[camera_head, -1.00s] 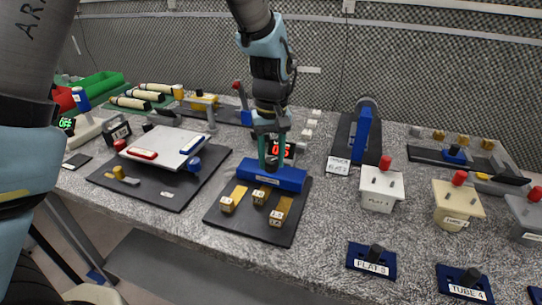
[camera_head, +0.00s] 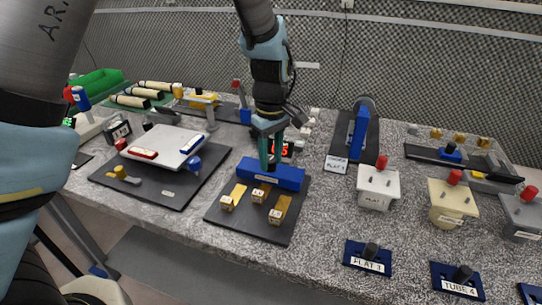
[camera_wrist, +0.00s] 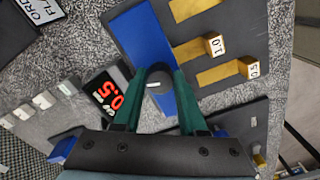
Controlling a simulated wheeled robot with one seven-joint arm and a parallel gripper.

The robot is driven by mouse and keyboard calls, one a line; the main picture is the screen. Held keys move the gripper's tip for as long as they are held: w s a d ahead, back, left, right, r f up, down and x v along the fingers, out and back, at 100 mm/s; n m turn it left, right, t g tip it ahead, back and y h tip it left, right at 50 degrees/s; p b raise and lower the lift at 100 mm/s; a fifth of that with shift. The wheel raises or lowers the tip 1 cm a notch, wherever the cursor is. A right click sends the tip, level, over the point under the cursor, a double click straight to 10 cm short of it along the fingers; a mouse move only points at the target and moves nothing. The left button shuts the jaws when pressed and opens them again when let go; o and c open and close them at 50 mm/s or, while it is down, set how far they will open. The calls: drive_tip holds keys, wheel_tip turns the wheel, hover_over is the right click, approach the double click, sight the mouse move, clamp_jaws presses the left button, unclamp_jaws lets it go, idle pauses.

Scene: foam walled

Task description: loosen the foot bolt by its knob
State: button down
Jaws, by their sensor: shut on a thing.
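A dark round knob (camera_wrist: 156,80) with a small light mark on its top stands at the blue block (camera_head: 276,175). The block also shows in the wrist view (camera_wrist: 143,38) and lies on a dark base plate (camera_head: 250,228). My gripper (camera_head: 268,160) points down at the block, its green fingers on either side of the knob. In the wrist view my gripper (camera_wrist: 159,82) is shut on the knob. The knob is mostly hidden by the fingers in the head view, and the bolt's shank cannot be seen.
Several brass strips with numbered ends (camera_head: 278,210) lie in front of the block. A red digital display (camera_wrist: 109,97) stands close behind it. A white plate on a dark board (camera_head: 165,143) is at left. Pale blocks with red knobs (camera_head: 378,188) stand at right.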

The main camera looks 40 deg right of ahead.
sight(271, 160)
drive_tip(key=shift+c, duration=2.3)
unclamp_jaws()
wheel_tip(271, 160, up, 11)
drive_tip(key=b, duration=0.2)
drive_tip(key=shift+f, duration=0.15)
